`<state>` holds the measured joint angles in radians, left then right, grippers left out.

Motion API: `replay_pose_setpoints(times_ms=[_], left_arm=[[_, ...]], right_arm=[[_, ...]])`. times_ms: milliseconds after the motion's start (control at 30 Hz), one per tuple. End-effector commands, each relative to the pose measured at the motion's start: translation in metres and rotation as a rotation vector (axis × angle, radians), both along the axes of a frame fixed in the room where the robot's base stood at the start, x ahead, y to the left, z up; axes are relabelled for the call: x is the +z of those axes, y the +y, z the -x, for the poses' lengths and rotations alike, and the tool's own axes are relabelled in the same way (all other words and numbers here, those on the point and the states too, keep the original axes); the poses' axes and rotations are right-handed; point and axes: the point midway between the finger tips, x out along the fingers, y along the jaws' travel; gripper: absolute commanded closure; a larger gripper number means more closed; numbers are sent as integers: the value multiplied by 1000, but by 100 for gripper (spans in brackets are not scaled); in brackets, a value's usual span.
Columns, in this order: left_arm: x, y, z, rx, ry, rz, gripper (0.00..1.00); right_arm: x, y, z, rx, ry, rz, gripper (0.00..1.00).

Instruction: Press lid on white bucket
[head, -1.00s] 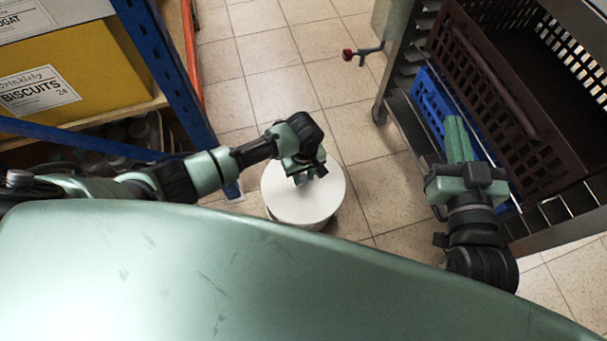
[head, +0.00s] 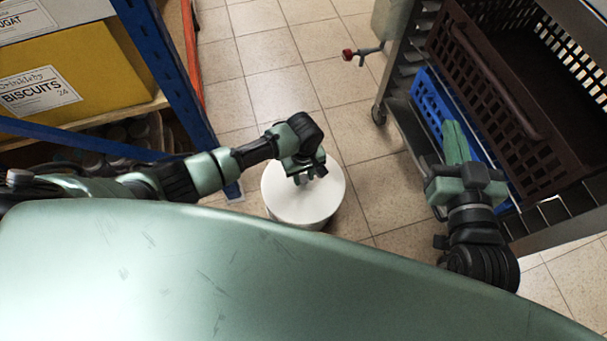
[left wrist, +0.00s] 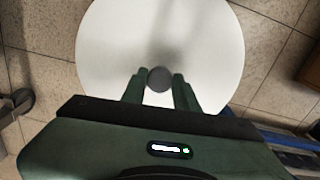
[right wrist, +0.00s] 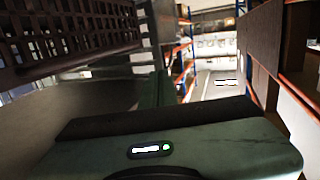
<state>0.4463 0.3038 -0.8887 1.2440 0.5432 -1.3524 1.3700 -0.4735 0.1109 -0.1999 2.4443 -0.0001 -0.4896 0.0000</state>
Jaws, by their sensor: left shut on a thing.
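The white bucket (head: 316,226) stands on the tiled floor, mostly hidden under the round white lid (head: 328,195). The lid looks level on top; I cannot tell whether its rim is fully seated. The lid fills the upper middle of the left wrist view (left wrist: 115,50), with a small round grey knob (left wrist: 160,79) at its centre. My left gripper (head: 308,175) is over the lid, its two green fingers shut on the knob from both sides. My right gripper (head: 454,128) is off to the right, away from the bucket, its fingers together and empty.
A blue-posted shelf (head: 170,70) with a yellow biscuits box (head: 75,70) stands on the left. On the right, a metal rack holds a dark brown crate (head: 500,110) and a blue crate (head: 432,105), close to my right gripper. The tiled floor beyond the bucket is clear.

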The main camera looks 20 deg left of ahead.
Motion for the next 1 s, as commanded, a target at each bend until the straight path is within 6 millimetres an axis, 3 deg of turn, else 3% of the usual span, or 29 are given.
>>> replay_pose_setpoints(times_ms=[1000], left_arm=[[0,0,0,0,-1,1,100]], right_arm=[[-21,-4,6,-8,105,25,100]])
